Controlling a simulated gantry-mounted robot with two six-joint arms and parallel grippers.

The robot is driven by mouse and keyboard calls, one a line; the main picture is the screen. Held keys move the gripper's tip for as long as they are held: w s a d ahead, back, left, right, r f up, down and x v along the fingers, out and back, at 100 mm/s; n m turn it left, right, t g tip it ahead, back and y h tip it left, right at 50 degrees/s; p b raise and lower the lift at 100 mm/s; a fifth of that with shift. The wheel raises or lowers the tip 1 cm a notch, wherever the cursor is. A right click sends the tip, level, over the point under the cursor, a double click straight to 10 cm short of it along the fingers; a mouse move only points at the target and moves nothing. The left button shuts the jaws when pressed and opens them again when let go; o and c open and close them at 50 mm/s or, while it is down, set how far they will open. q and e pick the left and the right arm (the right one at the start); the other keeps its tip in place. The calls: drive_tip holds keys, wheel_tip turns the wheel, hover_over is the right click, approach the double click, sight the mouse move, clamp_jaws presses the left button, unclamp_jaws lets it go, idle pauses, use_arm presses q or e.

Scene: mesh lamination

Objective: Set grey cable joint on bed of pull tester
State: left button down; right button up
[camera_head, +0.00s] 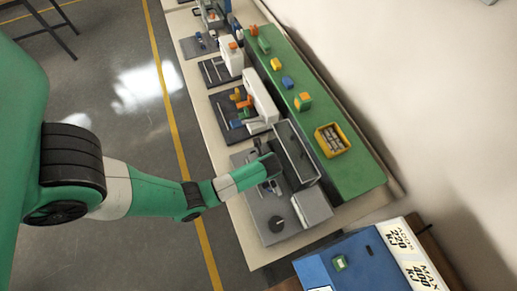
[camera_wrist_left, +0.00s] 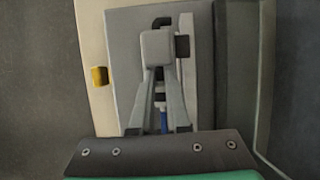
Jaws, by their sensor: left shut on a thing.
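The pull tester (camera_head: 262,222) is a grey flat unit with a round dark knob, on the bench in the head view. My left gripper (camera_head: 268,183) reaches over it from the left, beside a dark-framed panel. In the left wrist view, my left gripper (camera_wrist_left: 160,76) has its fingers closed together over a grey plate (camera_wrist_left: 128,40). A light grey block (camera_wrist_left: 157,47), possibly the grey cable joint, is at the fingertips, with a dark round part at its right. A blue piece (camera_wrist_left: 163,122) shows between the fingers. Whether the block touches the plate cannot be told.
The dark-framed panel (camera_head: 297,155) stands close to the gripper's right. A green strip (camera_head: 350,180) carries a yellow bin (camera_head: 331,140) and several coloured blocks. Other bench devices stand farther back. A blue machine (camera_head: 350,262) is at the front right. A small yellow block (camera_wrist_left: 99,76) sits left of the plate.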

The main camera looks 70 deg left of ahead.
use_arm(q)
drive_tip(key=shift+w+d+f+b, duration=0.1)
drive_tip(key=shift+f+b, duration=0.2)
drive_tip(key=shift+f, duration=0.6)
drive_tip(key=shift+w+d+f+b, duration=0.1)
drive_tip(key=shift+f+b, duration=0.2)
drive_tip(key=shift+f, duration=0.55)
drive_tip(key=shift+f, duration=0.2)
drive_tip(key=c, duration=1.2)
unclamp_jaws()
drive_tip(key=shift+s, duration=0.1)
drive_tip(key=shift+o, duration=0.2)
drive_tip(key=p+v, duration=0.3)
drive_tip(key=v, duration=0.8)
drive_tip(key=shift+r+p, duration=0.3)
drive_tip(key=shift+d+r, duration=0.2)
drive_tip(key=shift+r, duration=0.2)
